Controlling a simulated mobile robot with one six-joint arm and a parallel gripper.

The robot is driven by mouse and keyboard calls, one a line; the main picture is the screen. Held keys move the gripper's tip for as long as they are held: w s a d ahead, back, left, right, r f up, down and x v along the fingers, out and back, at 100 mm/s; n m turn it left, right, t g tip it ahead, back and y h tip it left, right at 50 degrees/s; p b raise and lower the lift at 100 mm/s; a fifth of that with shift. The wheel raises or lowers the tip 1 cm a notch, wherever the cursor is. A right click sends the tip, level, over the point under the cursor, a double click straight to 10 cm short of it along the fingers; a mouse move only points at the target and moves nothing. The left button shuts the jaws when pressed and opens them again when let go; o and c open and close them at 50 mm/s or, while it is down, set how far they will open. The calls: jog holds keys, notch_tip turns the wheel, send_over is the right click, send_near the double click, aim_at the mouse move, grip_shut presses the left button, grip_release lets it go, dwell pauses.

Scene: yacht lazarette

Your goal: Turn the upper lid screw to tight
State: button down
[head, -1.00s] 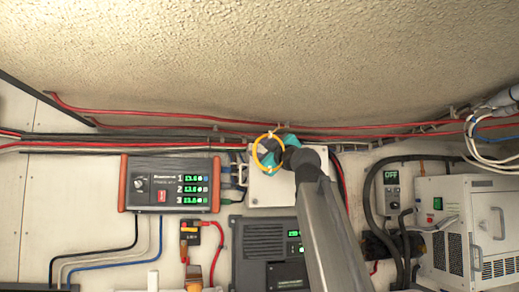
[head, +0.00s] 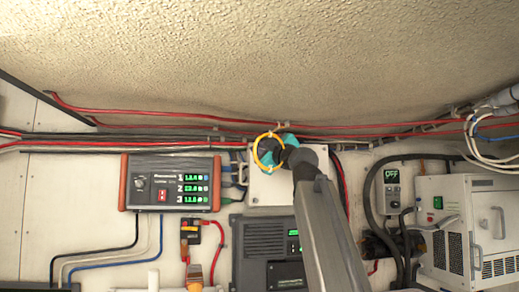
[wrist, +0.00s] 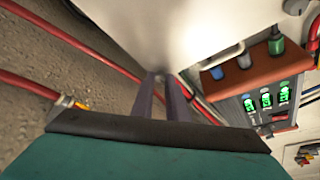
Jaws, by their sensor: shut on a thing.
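The white box (head: 266,194) with the lid is on the wall panel, and my arm covers part of it in the head view. My teal gripper (head: 272,150) is at the top of this box. In the wrist view, my gripper's two dark fingers (wrist: 160,76) are close together and reach to the edge of the pale box (wrist: 180,30). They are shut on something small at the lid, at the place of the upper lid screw. The screw itself is hidden by the fingertips, so its angle cannot be seen.
Red and black cables (head: 150,145) run along the wall just behind the box. A red-ended display unit (head: 170,183) is to the left and a dark charger (head: 265,235) below. A white cabinet (head: 455,225) stands at the right.

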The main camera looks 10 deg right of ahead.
jog(key=shift+a+f+m+h, duration=0.1)
jog(key=shift+m+h, duration=0.2)
jog(key=shift+m, duration=0.5)
jog(key=shift+a+m+t+h+p, duration=0.1)
jog(key=shift+m+t+h+p, duration=0.55)
jog(key=shift+m, duration=1.2)
jog(key=shift+a+m+h+p, duration=0.1)
jog(key=shift+m+h+p, duration=0.3)
jog(key=shift+m+h, duration=1.1)
jog(key=shift+a+m+t+h+p, duration=0.1)
jog(key=shift+m+t+h+p, duration=0.35)
jog(key=shift+m, duration=1.8)
jog(key=shift+a+m+g+h+b, duration=0.1)
jog(key=shift+m+g+h+b, duration=0.25)
jog(key=shift+m+h+b, duration=1.25)
jog(key=shift+a+m+g+h+b, duration=0.1)
jog(key=shift+m+g+h+b, duration=0.5)
jog(key=shift+m, duration=1.95)
jog(key=shift+a+m+g+h+b, duration=0.15)
jog(key=shift+m+h+b, duration=0.55)
jog(key=shift+m+b, duration=1.05)
jog(key=shift+d+m+p, duration=0.1)
jog(key=shift+m+p, duration=0.25)
jog(key=shift+m, duration=0.15)
